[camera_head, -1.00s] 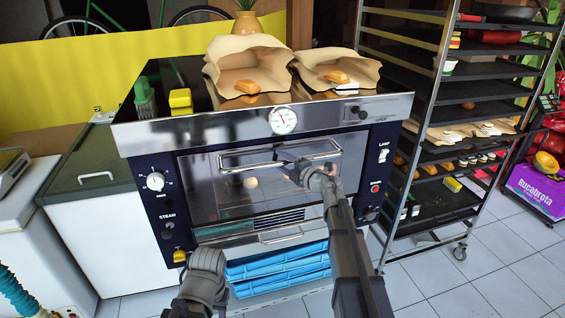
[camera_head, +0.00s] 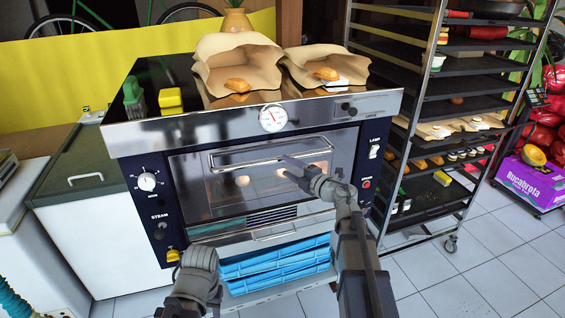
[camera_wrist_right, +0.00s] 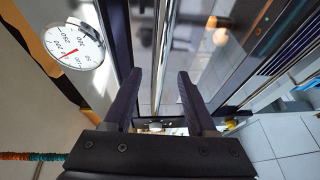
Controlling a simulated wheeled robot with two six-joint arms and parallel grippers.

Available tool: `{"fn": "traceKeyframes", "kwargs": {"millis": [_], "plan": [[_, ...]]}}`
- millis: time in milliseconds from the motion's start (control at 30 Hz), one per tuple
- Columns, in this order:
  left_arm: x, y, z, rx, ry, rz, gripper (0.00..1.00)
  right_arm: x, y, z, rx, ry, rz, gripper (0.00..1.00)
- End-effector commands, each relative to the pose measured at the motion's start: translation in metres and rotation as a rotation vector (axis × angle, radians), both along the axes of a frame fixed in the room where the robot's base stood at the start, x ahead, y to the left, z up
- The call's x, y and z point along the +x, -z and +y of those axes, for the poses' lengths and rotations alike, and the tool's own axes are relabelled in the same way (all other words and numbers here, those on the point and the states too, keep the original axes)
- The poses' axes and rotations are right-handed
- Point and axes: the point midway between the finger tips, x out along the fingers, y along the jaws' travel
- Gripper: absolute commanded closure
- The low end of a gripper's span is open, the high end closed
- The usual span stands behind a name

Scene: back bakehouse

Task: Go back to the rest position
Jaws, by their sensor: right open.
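My right gripper (camera_head: 288,160) is in front of the oven door (camera_head: 238,190), near its long metal handle (camera_head: 235,163). In the right wrist view the two dark fingers (camera_wrist_right: 158,88) stand apart with nothing gripped. A bright metal bar runs behind the gap between them; I cannot tell how far off it is. The door looks shut, and round pale shapes show through its glass. Part of my left arm shows at the bottom of the head view, but its gripper cannot be seen.
The dial gauge (camera_head: 272,118) is close above the gripper; it also shows in the right wrist view (camera_wrist_right: 74,44). Paper bags (camera_head: 237,65) with bread stand on the oven. A tray rack (camera_head: 455,110) stands close on the right. Blue crates (camera_head: 275,262) sit below the oven.

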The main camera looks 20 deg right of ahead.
Motion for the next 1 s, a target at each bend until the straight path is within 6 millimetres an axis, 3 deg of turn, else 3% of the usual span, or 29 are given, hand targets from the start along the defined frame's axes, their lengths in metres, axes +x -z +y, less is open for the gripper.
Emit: {"fn": "traceKeyframes", "kwargs": {"millis": [267,433,567,667,800,867,1000], "plan": [[0.0,0.0,0.0,0.0,0.0,0.0,0.55,0.006,-0.014,-0.008,0.076,0.1,-0.04,0.43],[0.0,0.0,0.0,0.0,0.0,0.0,0.55,0.012,-0.033,-0.037,0.276,0.353,-0.084,0.43],[0.0,0.0,0.0,0.0,0.0,0.0,0.55,0.006,-0.026,-0.064,0.447,0.567,-0.057,0.43],[0.0,0.0,0.0,0.0,0.0,0.0,0.55,-0.007,-0.005,-0.08,0.59,0.748,0.013,0.43],[0.0,0.0,0.0,0.0,0.0,0.0,0.55,-0.038,0.047,-0.087,0.778,0.998,0.199,0.43],[0.0,0.0,0.0,0.0,0.0,0.0,0.55,-0.056,0.074,-0.08,0.846,1.096,0.309,0.43],[0.0,0.0,0.0,0.0,0.0,0.0,0.55,-0.107,0.136,-0.044,0.959,1.29,0.618,0.43]]}}
